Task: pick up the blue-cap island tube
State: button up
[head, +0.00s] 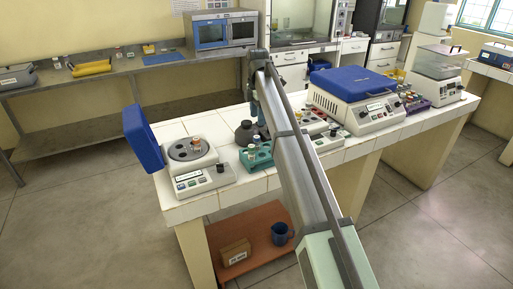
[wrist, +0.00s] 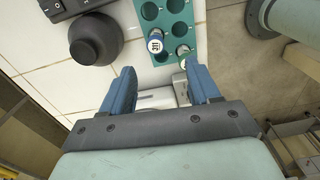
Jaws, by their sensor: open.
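A tube with a blue-ringed cap (wrist: 155,44) stands in a teal rack (wrist: 176,12) in the wrist view, beside a tube with a green-ringed cap (wrist: 183,51). The rack (head: 262,166) also shows on the white-tiled island in the head view; the cap colours are too small to tell there. My gripper (wrist: 160,72) is open and empty, its two blue fingers apart. The blue-ringed cap appears just beyond the fingertips, between their lines, not held. In the head view my arm crosses the island and partly hides the fingers.
A centrifuge with a raised blue lid (head: 190,149) is left of the rack in the head view. A large blue-lidded machine (head: 356,99) stands to the right. The island's edge is close to the rack.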

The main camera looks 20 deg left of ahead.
aim_at(257, 136)
notch_tip(257, 136, down, 7)
jog(key=shift+r, duration=0.15)
jog(key=shift+w+a+f, duration=0.15)
jog(key=shift+f, duration=1.3)
jog(key=shift+w+a+f, duration=0.1)
jog(key=shift+a+f, duration=0.05)
jog(key=shift+f, duration=1.25)
jog(key=shift+c, duration=0.4)
jog(key=c, duration=1)
